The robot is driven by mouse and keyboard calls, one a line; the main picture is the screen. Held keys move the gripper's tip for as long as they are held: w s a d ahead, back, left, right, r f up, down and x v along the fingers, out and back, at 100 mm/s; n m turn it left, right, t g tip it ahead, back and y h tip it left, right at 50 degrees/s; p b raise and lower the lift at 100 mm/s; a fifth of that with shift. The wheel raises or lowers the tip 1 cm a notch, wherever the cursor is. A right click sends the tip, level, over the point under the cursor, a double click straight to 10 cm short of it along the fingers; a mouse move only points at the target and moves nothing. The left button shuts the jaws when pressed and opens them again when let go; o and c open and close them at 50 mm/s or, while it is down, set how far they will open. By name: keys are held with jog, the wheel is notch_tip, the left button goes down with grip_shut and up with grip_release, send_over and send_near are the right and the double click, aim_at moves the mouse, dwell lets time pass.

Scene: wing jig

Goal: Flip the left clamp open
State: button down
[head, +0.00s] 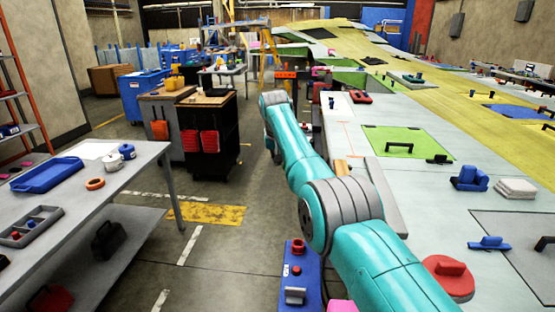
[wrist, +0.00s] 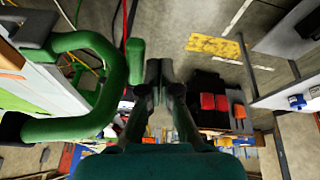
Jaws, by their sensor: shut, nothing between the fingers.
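My gripper (wrist: 158,72) points away from the wrist camera, with its two dark fingers together and nothing between them. A large green curved, C-shaped piece (wrist: 108,62) stands just left of the fingers in the wrist view. It may be the left clamp, but I cannot tell for sure or see whether it is open. A short green upright piece (wrist: 136,62) shows between that curve and the fingers, with no clear contact visible. In the head view my teal arm reaches forward along the wing's left edge, and my gripper cannot be made out there.
The pale wing surface (head: 345,135) extends on the right, carrying a green panel (head: 390,135) with a black handle. A dark cabinet (head: 212,140) with red bins stands left of my arm. A grey table (head: 140,165) is at left. Floor is clear between them.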

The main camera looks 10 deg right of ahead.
jog(key=a+r, duration=0.8)
jog(key=a, duration=0.1)
jog(key=shift+s+a, duration=0.25)
jog(key=shift+s, duration=0.2)
